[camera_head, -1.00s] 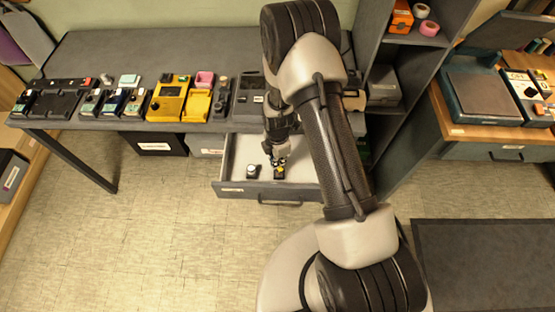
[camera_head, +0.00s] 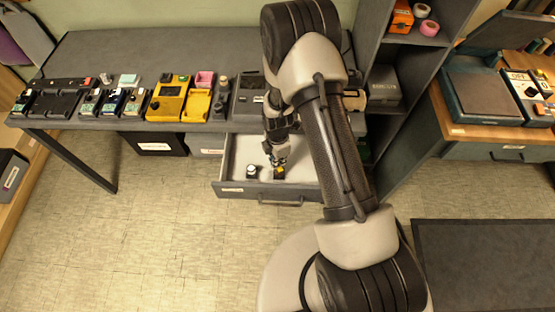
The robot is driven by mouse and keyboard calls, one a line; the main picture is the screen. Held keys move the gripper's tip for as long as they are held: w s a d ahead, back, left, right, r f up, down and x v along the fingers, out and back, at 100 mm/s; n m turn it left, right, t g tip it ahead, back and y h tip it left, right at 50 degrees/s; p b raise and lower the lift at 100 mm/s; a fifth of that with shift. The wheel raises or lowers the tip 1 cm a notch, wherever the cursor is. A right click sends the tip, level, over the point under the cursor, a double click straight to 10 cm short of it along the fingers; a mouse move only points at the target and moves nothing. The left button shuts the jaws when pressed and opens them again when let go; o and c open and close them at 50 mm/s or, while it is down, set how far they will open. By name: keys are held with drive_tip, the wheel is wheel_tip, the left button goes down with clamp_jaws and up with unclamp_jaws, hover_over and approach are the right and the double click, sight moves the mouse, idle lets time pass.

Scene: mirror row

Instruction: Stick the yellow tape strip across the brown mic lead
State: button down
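My gripper (camera_head: 277,161) points down into an open drawer (camera_head: 237,160) below the table. A small black and yellow item (camera_head: 279,173) lies in the drawer right under the fingertips. I cannot tell whether this yellow is the tape strip, nor whether the fingers touch it. The fingers are too small and partly hidden to show if they are open or shut. A small white and black round item (camera_head: 252,171) stands in the drawer to the left. I cannot make out the brown mic lead.
The dark table (camera_head: 100,58) bears several devices along its front edge, among them a yellow case (camera_head: 168,97). Shelves (camera_head: 415,40) with pink rolls (camera_head: 429,28) stand to the right. The floor (camera_head: 150,230) in front is clear.

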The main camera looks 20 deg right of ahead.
drive_tip(key=shift+f+b, duration=0.45)
drive_tip(key=shift+f, duration=0.15)
idle(0.3)
idle(0.4)
drive_tip(key=c, duration=1.7)
unclamp_jaws()
drive_tip(key=shift+r, duration=0.1)
wheel_tip(320, 180, up, 12)
drive_tip(key=shift+f, duration=0.1)
